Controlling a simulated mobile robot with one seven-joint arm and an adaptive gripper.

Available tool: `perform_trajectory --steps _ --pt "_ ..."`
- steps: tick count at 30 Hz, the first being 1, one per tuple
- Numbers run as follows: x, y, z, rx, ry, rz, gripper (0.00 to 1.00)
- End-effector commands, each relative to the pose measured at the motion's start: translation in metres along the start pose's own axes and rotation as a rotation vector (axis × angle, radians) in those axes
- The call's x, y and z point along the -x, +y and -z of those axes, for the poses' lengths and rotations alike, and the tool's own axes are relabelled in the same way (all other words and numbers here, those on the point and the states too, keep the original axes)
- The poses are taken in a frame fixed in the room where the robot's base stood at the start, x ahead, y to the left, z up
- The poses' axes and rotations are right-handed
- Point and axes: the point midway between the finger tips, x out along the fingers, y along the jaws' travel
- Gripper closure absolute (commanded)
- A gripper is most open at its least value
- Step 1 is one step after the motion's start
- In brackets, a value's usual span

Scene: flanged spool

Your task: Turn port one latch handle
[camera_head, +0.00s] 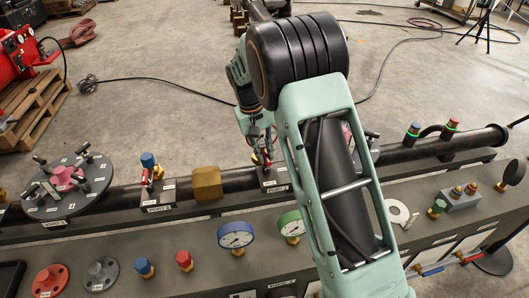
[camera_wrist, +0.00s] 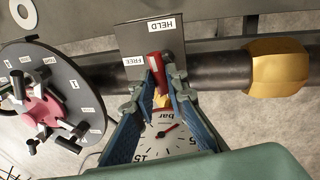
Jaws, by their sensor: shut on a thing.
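The latch handle is red (camera_wrist: 156,64) and stands on a dark plate (camera_wrist: 178,45) marked HELD and FREE. In the wrist view, my gripper (camera_wrist: 165,80) has its blue fingers closed on the handle's lower part. The handle points up the picture, between the two labels, with its tip just right of FREE and below HELD. In the head view, my gripper (camera_head: 262,155) is at the pipe, left of my green arm link. The red handle also shows there, small and partly hidden by the fingers.
A gold collar (camera_head: 207,184) sits on the dark pipe beside the plate. A disc with black clamps and a pink hub (camera_wrist: 42,105) is near the fingers in the wrist view. A gauge (camera_wrist: 168,142) lies behind them. Blue and green gauges (camera_head: 236,235) line the front bench.

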Motion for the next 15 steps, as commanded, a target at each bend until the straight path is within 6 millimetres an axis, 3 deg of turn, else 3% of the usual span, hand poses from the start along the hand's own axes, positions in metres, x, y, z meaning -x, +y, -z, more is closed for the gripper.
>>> perform_trajectory --steps 15 --pt "0.0001 0.0002 0.0006 -0.117 -0.023 0.001 1.00"
